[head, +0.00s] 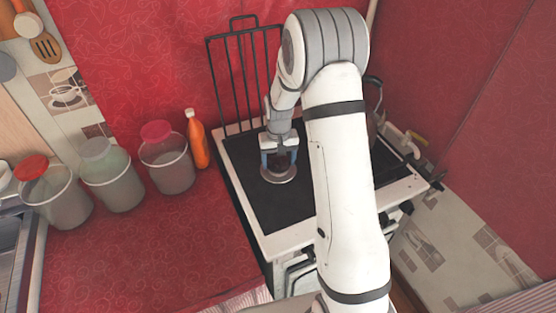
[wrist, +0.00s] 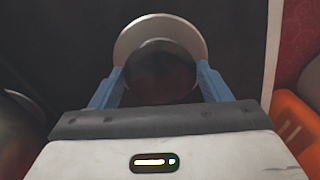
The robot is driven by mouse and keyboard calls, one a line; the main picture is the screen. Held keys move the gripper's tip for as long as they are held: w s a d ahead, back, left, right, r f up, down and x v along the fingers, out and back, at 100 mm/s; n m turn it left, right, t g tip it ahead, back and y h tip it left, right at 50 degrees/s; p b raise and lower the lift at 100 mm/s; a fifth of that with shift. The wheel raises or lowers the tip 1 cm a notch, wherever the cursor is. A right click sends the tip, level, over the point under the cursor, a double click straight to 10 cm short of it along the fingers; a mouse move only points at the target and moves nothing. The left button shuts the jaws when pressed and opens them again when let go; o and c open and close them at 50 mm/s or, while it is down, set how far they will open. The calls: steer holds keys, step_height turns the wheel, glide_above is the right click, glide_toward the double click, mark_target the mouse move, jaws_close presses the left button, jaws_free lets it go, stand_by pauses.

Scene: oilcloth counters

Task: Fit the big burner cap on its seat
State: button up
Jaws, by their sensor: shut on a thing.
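The big burner cap (wrist: 160,76) is a dark round disc between the blue fingers of my gripper (wrist: 160,84) in the wrist view. My gripper (head: 279,158) is shut on it, fingers pointing down at the stove. A pale metal ring, the burner seat (wrist: 142,33), shows behind the cap, its far rim standing out past the cap's edge. In the head view the seat (head: 278,179) lies on the black stove top right under the gripper. I cannot tell whether cap and seat touch.
The white-edged stove (head: 262,210) has a raised black grate (head: 232,75) at its back. An orange bottle (head: 197,140) stands just left of it, with several lidded jars farther left. A dark kettle (head: 373,105) is partly hidden behind my arm.

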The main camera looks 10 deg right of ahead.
steer(key=shift+f+b, duration=0.45)
steer(key=shift+b, duration=0.1)
stand_by(1.2)
stand_by(0.3)
steer(key=o, duration=1.1)
steer(key=shift+o, duration=0.3)
steer(key=shift+r, duration=0.2)
steer(key=shift+r+p, duration=2.2)
steer(key=shift+r, duration=1.65)
